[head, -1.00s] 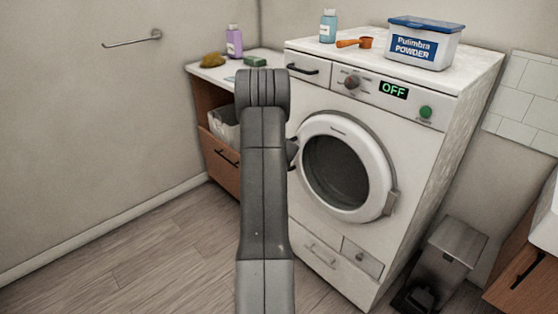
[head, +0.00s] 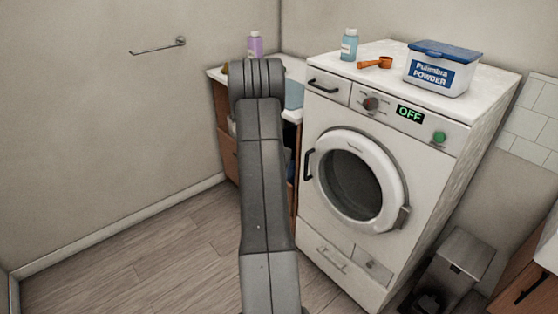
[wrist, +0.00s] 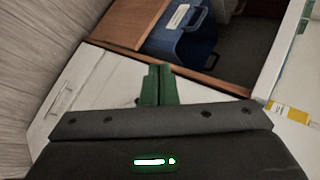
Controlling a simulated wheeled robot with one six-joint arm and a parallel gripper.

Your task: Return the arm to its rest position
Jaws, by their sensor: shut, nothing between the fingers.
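My arm rises through the middle of the head view, with its grey upper joint in front of the counter beside the washing machine. My gripper is hidden behind the arm in that view. In the wrist view my gripper (wrist: 159,72) shows as two green fingers lying together, shut and empty. They point toward a wooden cabinet (wrist: 135,22) with an open interior. A dark blue container (wrist: 183,45) with a handle and a white label is inside, beyond the fingertips.
The white washing machine (head: 325,215) stands right of my arm, door closed, display reading OFF. On it are a blue bottle (head: 349,46), an orange scoop (head: 376,63) and a powder box (head: 440,70). A bin (head: 462,257) stands right. Floor (head: 140,255) at left is clear.

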